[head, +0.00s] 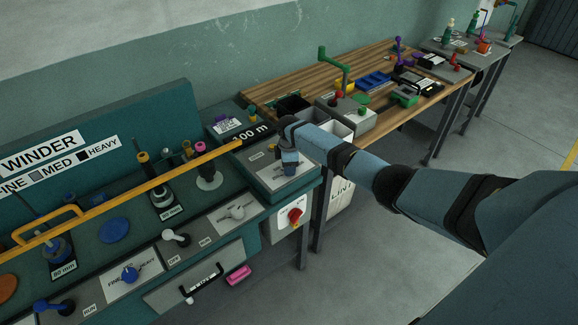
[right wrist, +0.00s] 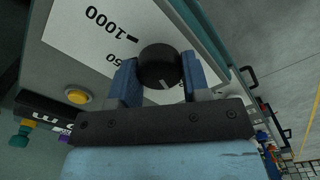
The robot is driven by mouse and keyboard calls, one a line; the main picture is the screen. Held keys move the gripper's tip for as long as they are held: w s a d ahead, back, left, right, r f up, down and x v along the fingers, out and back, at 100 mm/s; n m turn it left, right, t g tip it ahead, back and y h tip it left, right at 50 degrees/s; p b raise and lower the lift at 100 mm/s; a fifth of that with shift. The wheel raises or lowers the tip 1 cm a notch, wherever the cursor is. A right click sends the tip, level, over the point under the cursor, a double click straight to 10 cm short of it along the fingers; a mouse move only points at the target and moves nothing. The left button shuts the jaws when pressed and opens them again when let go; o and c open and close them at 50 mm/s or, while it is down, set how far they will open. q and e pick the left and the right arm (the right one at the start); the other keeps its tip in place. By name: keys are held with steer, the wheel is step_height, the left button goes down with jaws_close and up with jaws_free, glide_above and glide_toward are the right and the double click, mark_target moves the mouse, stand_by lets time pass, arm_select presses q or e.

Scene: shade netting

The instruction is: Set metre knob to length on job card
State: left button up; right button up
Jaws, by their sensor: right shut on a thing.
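In the right wrist view, the black metre knob (right wrist: 159,66) sits between the two blue fingers of my right gripper (right wrist: 155,82), which is shut on it. A pale pointer mark on the knob faces the gripper's palm. The white dial plate (right wrist: 82,22) reads 1000, with another number partly hidden by a finger. In the head view my right gripper (head: 289,164) comes down on the grey panel and hides the knob. A black sign (head: 250,134) behind it reads 100 m. I cannot tell which paper is the job card. My left gripper is out of view.
A yellow button (right wrist: 77,97) stands near the dial. Left are the winder's levers, a blue knob (head: 130,274) and a long yellow bar (head: 140,189). A wooden bench (head: 275,89) with tools stands behind.

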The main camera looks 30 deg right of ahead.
steer(key=shift+r+n, duration=0.1)
steer(key=shift+n, duration=0.2)
stand_by(0.4)
steer(key=o, duration=0.9)
steer(key=shift+o, duration=0.2)
step_height(320, 180, up, 14)
steer(key=shift+b, duration=0.3)
